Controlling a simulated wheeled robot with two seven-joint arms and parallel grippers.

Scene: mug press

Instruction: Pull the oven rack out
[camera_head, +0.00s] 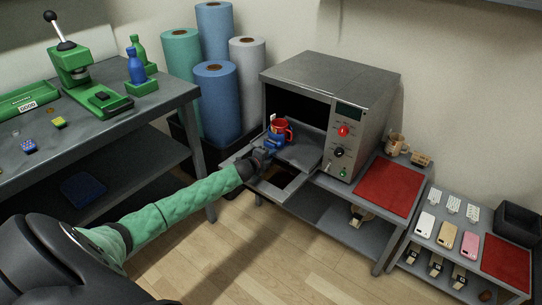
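The oven (318,72) is a grey metal box on a bench, with its front open and dark inside. Its door (313,184) is folded down in front. The oven rack (303,152), a flat grey plate, sticks out of the opening above the door. A red mug (281,125) in a blue holder (273,141) stands on the rack's left part. My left gripper (262,158) is at the rack's front left edge, close to the blue holder. Its fingers are dark and small, so I cannot tell whether they grip the rack. My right gripper is not in view.
A control panel (346,142) with knobs is on the oven's right front. A red mat (389,187) lies right of it. Blue, green and white rolls (217,95) stand left of the oven. A green press (84,70) is on the left table. Wooden floor (262,245) is clear in front.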

